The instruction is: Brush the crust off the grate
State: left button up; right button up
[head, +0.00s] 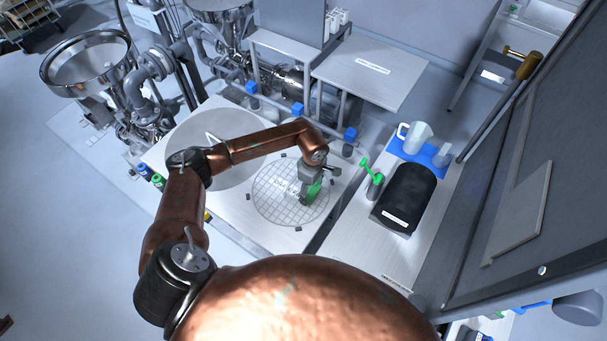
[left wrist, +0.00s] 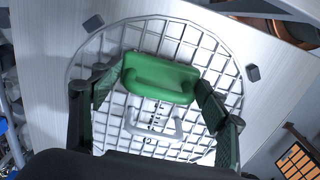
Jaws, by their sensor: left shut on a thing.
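The round wire grate (head: 263,203) lies on the pale worktop, and it fills most of the left wrist view (left wrist: 213,72). My left gripper (head: 311,186) is over the grate's right part, pointing down. It is shut on a green brush (head: 314,191). In the left wrist view the brush's green body (left wrist: 160,78) sits between the two fingers. Its bristles are hidden, so I cannot tell whether they touch the grate. A whitish patch with dark marks (head: 287,187) shows at the grate's middle; I cannot tell whether it is crust or a label. My right gripper is not in view.
A large pale disc (head: 215,135) lies left of the grate, partly behind my arm. A black box (head: 404,196), a cup with a green-handled tool (head: 373,185) and a clear jug (head: 417,137) on a blue mat stand to the right. Pipework and a raised shelf stand behind.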

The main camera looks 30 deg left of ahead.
pick_arm(q)
jog(key=a, duration=0.3)
jog(key=shift+w+a+f+b, duration=0.1)
jog(key=shift+w+a+b, duration=0.1)
jog(key=shift+b, duration=0.2)
jog(key=shift+d+r+p, duration=0.1)
jog(key=shift+r+p, duration=0.2)
jog(key=shift+r, duration=0.05)
notch_tip(320, 180, up, 2)
jog(key=shift+r, duration=0.15)
jog(key=shift+r+p, duration=0.35)
jog(key=shift+p, duration=0.05)
jog(key=shift+r+p, duration=1.1)
jog(key=shift+r, duration=1.3)
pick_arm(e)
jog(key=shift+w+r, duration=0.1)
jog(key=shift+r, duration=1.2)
